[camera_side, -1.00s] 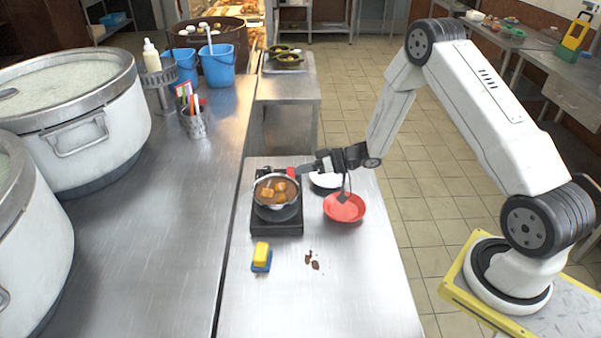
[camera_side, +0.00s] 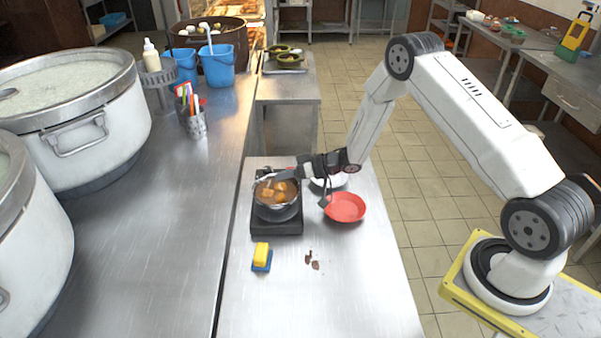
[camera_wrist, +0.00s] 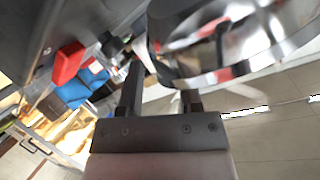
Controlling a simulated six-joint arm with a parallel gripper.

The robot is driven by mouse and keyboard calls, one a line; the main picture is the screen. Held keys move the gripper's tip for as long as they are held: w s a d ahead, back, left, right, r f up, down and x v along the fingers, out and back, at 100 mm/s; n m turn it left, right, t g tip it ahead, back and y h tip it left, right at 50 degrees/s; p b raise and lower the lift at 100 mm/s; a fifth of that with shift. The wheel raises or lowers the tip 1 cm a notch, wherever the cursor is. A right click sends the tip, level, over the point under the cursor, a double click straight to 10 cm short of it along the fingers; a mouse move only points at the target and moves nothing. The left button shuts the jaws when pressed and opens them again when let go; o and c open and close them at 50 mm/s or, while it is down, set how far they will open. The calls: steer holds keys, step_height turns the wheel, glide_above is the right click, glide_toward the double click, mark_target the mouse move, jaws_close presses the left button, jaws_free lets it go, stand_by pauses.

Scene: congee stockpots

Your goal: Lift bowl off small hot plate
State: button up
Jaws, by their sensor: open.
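The metal bowl (camera_side: 268,207) holds brown broth with orange pieces and sits on the small black hot plate (camera_side: 290,228). My gripper (camera_side: 283,176) is open at the bowl's back right rim, in from the right. In the wrist view, the bowl's shiny wall (camera_wrist: 235,55) fills the upper right, close to my gripper (camera_wrist: 162,85). One finger shows left of the wall and the other is partly hidden by it. I cannot tell whether either finger touches the bowl.
A red dish (camera_side: 346,208) stands right of the hot plate, with a white plate (camera_side: 335,180) behind it. The steel counter (camera_side: 350,290) is clear towards the front right.

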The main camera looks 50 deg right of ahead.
jaws_close()
stand_by(1.4)
